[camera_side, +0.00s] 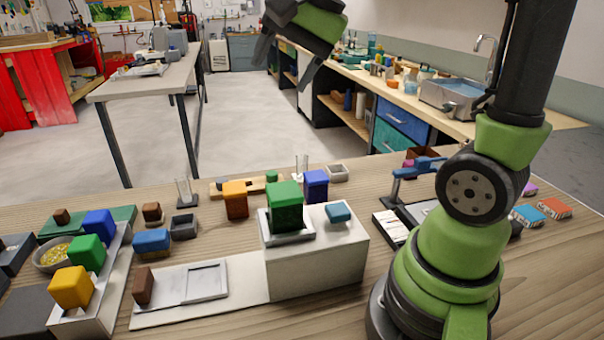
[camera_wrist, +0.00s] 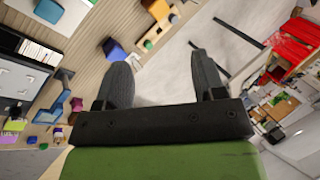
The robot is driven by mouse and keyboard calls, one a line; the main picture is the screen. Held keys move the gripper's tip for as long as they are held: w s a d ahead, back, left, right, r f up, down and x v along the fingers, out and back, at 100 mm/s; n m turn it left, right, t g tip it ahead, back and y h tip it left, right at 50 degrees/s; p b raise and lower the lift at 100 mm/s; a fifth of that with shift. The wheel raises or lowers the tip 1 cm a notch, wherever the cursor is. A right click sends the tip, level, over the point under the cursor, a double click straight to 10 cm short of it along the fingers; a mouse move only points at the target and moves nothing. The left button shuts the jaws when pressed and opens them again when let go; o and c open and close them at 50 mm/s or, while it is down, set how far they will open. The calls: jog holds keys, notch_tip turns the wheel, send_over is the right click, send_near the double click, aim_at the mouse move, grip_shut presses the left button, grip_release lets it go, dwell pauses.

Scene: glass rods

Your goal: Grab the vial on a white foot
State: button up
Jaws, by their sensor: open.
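A clear glass vial (camera_side: 301,164) stands upright at the back of the wooden table, behind the blue block, on what looks like a white foot; its lower part is partly hidden. A second clear vial (camera_side: 182,190) stands further left on a greyish foot. My gripper (camera_side: 287,62) is high above the table's back edge, open and empty, well apart from both vials. In the wrist view my gripper's two fingers (camera_wrist: 162,68) are spread with nothing between them. I cannot clearly make out either vial in that view.
A blue block (camera_side: 316,185) stands just in front of the vial, with a green block (camera_side: 285,205) on a white box (camera_side: 318,256) nearer. An orange block (camera_side: 235,199) and a wooden rack (camera_side: 262,184) are to the left. A grey tray (camera_side: 338,172) is close on the right.

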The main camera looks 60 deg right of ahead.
jog(key=w+d+f+m, duration=0.3)
jog(key=w+d+m, duration=0.2)
jog(key=d, duration=0.2)
jog(key=m+g, duration=0.2)
jog(key=m, duration=1.1)
send_over(297, 167)
jog(key=s+d, duration=0.2)
jog(key=s, duration=0.1)
notch_tip(297, 167, down, 21)
jog(key=shift+n, duration=0.3)
jog(key=shift+w+x, duration=0.15)
jog(key=shift+x, duration=1.2)
jog(key=shift+w+x, duration=0.1)
jog(key=shift+x, duration=1.25)
jog(key=shift+r+t+y, duration=0.15)
jog(key=shift+t+y, duration=0.15)
jog(key=c, duration=1)
